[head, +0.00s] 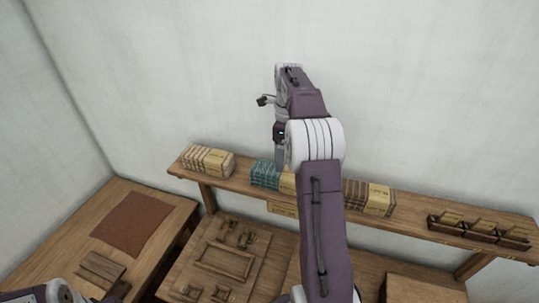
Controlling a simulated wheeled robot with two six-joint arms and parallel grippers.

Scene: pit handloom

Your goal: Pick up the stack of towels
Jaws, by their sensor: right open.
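Folded towel stacks stand on a long wooden shelf (410,212) against the wall. One stack (208,160) at the left is beige and brown with a pale label band. A brown striped stack (370,197) with a pale band stands right of the arm. My right gripper (279,160) points down just above and behind the teal stack's right side, open; its fingers are partly hidden by my arm. I cannot tell whether it touches the towels. My left gripper is not in view.
A small wooden rack (478,231) with compartments stands at the shelf's right end. Below are a wooden table with a brown mat (132,223) at the left and a wooden board with small fittings (222,262) in the middle. The wall stands close behind the shelf.

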